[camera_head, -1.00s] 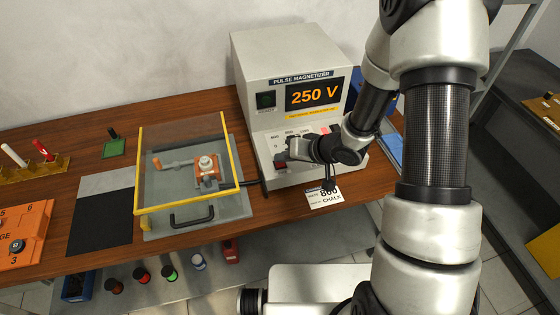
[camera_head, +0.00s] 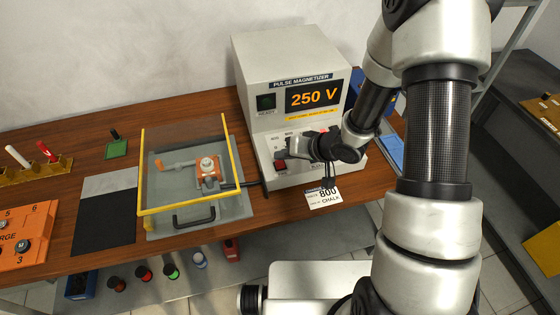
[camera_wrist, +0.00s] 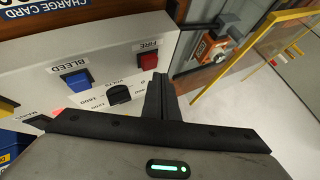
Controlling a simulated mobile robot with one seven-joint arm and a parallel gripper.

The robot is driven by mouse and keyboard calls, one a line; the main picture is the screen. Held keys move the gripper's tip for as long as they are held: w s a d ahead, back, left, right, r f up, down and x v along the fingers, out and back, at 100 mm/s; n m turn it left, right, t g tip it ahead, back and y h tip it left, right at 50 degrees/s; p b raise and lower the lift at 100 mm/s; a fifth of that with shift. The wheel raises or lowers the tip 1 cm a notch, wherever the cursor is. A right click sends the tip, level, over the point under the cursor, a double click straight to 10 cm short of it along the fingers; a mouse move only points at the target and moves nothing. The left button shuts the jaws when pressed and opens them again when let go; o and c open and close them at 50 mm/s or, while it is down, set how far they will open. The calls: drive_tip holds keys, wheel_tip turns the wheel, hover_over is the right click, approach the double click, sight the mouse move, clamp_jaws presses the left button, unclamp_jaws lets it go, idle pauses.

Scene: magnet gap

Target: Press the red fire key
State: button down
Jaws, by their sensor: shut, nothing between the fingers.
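The red fire key (camera_wrist: 148,61) sits under its FIRE label on the magnetizer's sloped panel in the wrist view. In the head view a dark red patch of it (camera_head: 281,164) shows at the panel's left, close to my gripper (camera_head: 290,155). My gripper (camera_wrist: 159,78) is shut and empty. In the wrist view its fingertips are just below and right of the key; whether they touch it cannot be told. The pulse magnetizer (camera_head: 290,57) reads 250 V.
A black volts knob (camera_wrist: 119,94) and a blue bleed key (camera_wrist: 77,79) are close beside the fire key. A yellow-framed clear guard (camera_head: 143,180) covers an orange fixture (camera_head: 207,170) to the left. A card marked 800 (camera_head: 323,198) lies in front.

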sight(283, 165)
wheel_tip(283, 165, up, 5)
drive_tip(key=p, duration=0.5)
idle(0.8)
